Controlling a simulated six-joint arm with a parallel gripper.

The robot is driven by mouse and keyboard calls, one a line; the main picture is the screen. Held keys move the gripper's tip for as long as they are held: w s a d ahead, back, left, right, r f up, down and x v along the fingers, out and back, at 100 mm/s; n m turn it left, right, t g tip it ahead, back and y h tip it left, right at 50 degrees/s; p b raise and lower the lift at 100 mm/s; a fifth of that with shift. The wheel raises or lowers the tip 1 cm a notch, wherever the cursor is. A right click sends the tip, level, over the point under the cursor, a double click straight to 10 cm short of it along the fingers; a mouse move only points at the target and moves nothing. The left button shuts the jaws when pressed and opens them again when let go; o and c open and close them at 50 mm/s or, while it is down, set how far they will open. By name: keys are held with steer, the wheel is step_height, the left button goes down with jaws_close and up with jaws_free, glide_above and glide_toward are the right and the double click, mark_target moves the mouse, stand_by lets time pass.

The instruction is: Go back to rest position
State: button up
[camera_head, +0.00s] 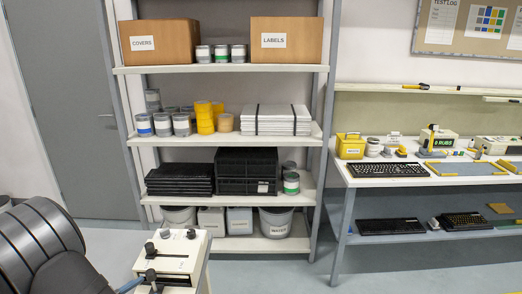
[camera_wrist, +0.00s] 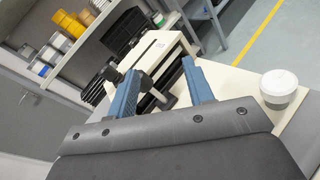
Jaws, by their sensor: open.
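My gripper (camera_wrist: 163,92) shows in the wrist view with its two blue fingers apart and nothing between them. Beyond the fingers is a cream-coloured machine (camera_wrist: 150,60) with dark knobs, standing on a pale table top. The same machine (camera_head: 178,255) shows at the bottom of the head view, with black knobs on its top. Whether the fingers touch the machine is unclear.
A white round-capped container (camera_wrist: 279,88) stands on the table right of the fingers. A shelf rack (camera_head: 222,70) holds boxes, cans and black trays behind. A workbench (camera_head: 430,182) with a keyboard (camera_head: 387,170) is at the right. The floor (camera_head: 300,270) between is clear.

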steer(key=w+r+m+g+y, duration=0.2)
steer(key=r+m+g, duration=0.4)
steer(key=m, duration=0.8)
steer(key=w+r+m+g+y, duration=0.2)
steer(key=r+m+g+y, duration=0.3)
steer(key=m, duration=0.8)
steer(key=shift+r+m+g, duration=0.4)
steer(key=shift+r+g, duration=0.55)
steer(key=shift+g, duration=0.35)
steer(key=shift+o, duration=0.2)
steer(key=shift+w, duration=0.1)
